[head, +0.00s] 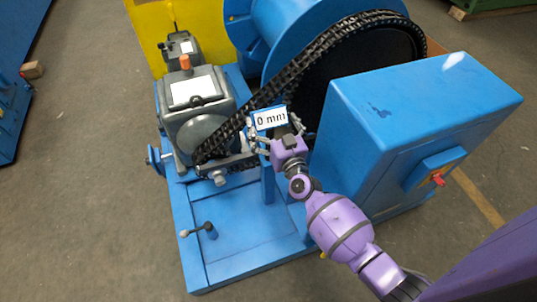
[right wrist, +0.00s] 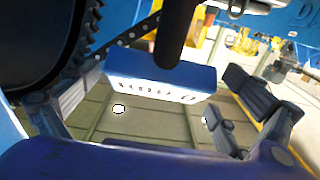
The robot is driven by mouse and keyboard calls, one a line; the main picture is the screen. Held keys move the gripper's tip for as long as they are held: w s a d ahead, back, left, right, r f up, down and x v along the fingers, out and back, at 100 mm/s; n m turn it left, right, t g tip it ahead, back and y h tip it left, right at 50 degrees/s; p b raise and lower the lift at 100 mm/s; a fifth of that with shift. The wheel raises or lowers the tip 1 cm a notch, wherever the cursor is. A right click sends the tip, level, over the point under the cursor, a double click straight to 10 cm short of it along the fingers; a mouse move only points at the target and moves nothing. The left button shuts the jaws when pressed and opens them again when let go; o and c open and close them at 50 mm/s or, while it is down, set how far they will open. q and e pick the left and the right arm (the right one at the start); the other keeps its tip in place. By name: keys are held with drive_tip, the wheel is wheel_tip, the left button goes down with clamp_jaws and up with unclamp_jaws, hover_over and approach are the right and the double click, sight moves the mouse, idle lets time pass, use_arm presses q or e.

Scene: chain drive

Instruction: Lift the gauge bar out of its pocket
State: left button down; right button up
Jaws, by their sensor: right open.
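In the head view the bar cannot be made out. Its pocket is not clearly visible in either view. My left gripper is out of view.
The black chain (head: 275,88) runs from the grey gearbox (head: 197,105) to the large wheel. A blue cabinet (head: 400,125) with a red switch stands close on the right. A dark rod (right wrist: 178,35) hangs into the wrist view. The base plate's front (head: 250,235) is largely clear.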

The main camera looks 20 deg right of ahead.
drive_tip(key=shift+w, duration=0.7)
drive_tip(key=c, duration=1.8)
drive_tip(key=shift+w+r, duration=0.1)
drive_tip(key=shift+r, duration=0.15)
drive_tip(key=shift+c, duration=0.9)
